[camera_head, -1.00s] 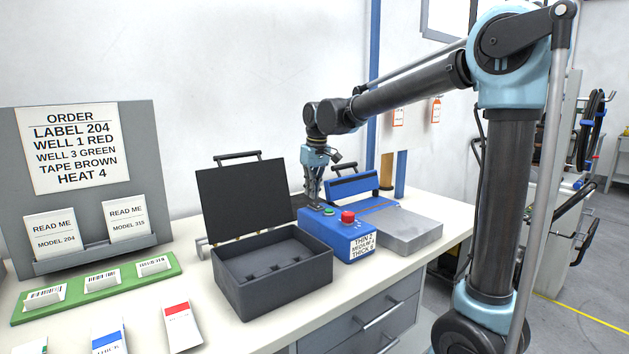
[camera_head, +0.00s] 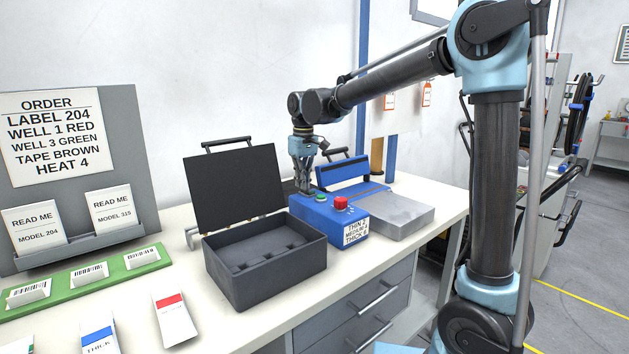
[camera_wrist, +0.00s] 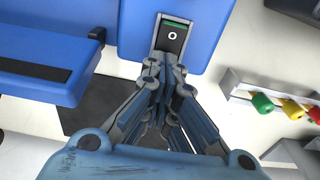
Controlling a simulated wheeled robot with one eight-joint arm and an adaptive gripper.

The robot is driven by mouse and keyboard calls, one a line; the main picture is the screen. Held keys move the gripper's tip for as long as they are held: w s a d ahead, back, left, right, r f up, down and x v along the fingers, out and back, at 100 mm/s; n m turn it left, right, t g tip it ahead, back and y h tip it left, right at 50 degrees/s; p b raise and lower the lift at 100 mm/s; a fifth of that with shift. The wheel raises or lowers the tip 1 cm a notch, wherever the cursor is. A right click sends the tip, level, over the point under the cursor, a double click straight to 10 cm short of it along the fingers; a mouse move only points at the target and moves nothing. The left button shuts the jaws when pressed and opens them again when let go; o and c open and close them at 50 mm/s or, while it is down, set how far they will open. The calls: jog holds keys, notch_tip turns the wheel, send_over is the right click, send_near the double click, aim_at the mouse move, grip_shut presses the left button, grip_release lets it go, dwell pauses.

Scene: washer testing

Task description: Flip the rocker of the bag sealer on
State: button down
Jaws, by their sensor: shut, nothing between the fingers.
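The blue bag sealer (camera_head: 335,222) stands on the bench, with a green button (camera_head: 320,197) and a red button (camera_head: 341,203) on top and a label on its front. Its raised blue sealing bar is behind. In the wrist view the rocker (camera_wrist: 172,38) is a dark switch with a green strip at one end and a white "O" mark, set in the blue housing (camera_wrist: 215,20). My gripper (camera_head: 304,190) is shut and empty, pointing down at the sealer's rear left. In the wrist view its fingertips (camera_wrist: 168,65) are just below the rocker; I cannot tell whether they touch.
An open black case (camera_head: 265,265) stands left of the sealer, its lid (camera_head: 238,188) raised near my gripper. A grey metal plate (camera_head: 400,216) is right of the sealer. The order board (camera_head: 70,150) and green label tray (camera_head: 90,278) are farther left.

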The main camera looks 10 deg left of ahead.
jog(key=shift+a+f, duration=0.1)
jog(key=shift+f, duration=0.15)
jog(key=shift+s+a, duration=0.1)
jog(key=shift+s, duration=0.1)
jog(key=shift+s+a, duration=0.1)
